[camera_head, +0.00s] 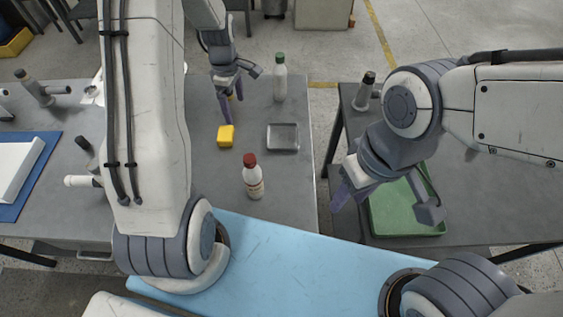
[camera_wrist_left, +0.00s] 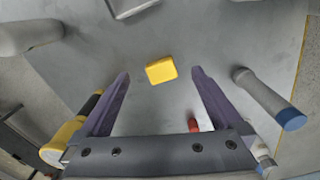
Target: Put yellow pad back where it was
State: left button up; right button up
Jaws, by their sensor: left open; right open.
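The yellow pad (camera_head: 226,136) lies on the grey table in the head view, left of a small grey tray (camera_head: 283,138). In the left wrist view the yellow pad (camera_wrist_left: 161,70) sits in the space ahead of the fingers, not touched by them. My left gripper (camera_head: 232,103) is open and empty, just behind the pad in the head view; its two purple fingers also show in the left wrist view (camera_wrist_left: 160,75). My right gripper (camera_head: 386,207) is open and empty over the green tray (camera_head: 408,232) on the right table.
A bottle with a red cap (camera_head: 253,178) stands in front of the pad, and a bottle with a green cap (camera_head: 280,78) stands at the back. A blue mat (camera_head: 50,145) is on the left. A floor gap separates the two tables.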

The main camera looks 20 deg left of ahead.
pick_arm(q)
jog(key=s+d+r+m, duration=0.5)
jog(key=d+m, duration=0.1)
jog(key=d, duration=0.3)
jog(key=s+d+r+m, duration=0.5)
jog(key=d+m, duration=0.1)
jog(key=d, duration=0.3)
jog(key=s+d+r+m, duration=0.2)
jog(key=s+m, duration=0.4)
jog(key=s, duration=0.2)
jog(key=s+d+r+m+h, duration=0.1)
jog(key=s+d+m, duration=0.2)
jog(key=s+m, duration=0.4)
jog(key=shift+s+r, duration=0.35)
jog(key=shift+s, duration=0.75)
